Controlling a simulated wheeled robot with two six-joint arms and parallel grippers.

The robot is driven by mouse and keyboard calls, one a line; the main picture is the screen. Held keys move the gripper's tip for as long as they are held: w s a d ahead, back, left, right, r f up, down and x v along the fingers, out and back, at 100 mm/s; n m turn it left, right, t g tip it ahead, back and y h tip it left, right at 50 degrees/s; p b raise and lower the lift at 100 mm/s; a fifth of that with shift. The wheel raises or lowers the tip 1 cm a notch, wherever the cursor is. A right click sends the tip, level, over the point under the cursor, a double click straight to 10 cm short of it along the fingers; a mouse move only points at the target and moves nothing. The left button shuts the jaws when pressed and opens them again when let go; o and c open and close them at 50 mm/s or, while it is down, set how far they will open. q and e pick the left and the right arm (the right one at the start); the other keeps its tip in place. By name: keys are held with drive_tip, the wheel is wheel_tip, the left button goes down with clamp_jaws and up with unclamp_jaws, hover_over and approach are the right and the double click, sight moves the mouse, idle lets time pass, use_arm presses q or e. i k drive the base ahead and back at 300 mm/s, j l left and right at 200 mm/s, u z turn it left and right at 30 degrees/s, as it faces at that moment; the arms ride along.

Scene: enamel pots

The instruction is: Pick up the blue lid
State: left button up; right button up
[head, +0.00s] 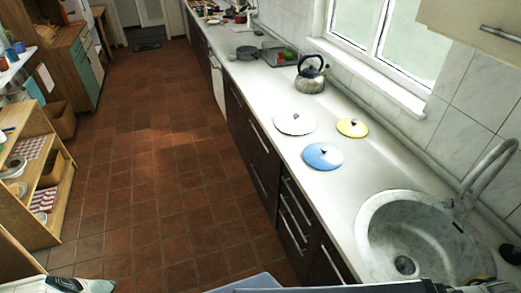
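The blue lid (315,160) lies flat on the white countertop (365,198), knob up. The three lids are apart from one another. Parts of my own arms show at the bottom left and bottom right edges, but no gripper fingers are visible. Nothing of mine touches the blue lid.
A round sink (378,206) with a curved faucet (489,166) is at the right. A kettle (310,82), a dark pan (246,53) and a tray (270,57) stand farther back. A wooden shelf (60,195) is at the left. The tiled floor between is clear.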

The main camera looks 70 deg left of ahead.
sight(321, 156)
drive_tip(key=u, duration=1.85)
drive_tip(key=z, duration=3)
drive_tip(key=u, duration=2.7)
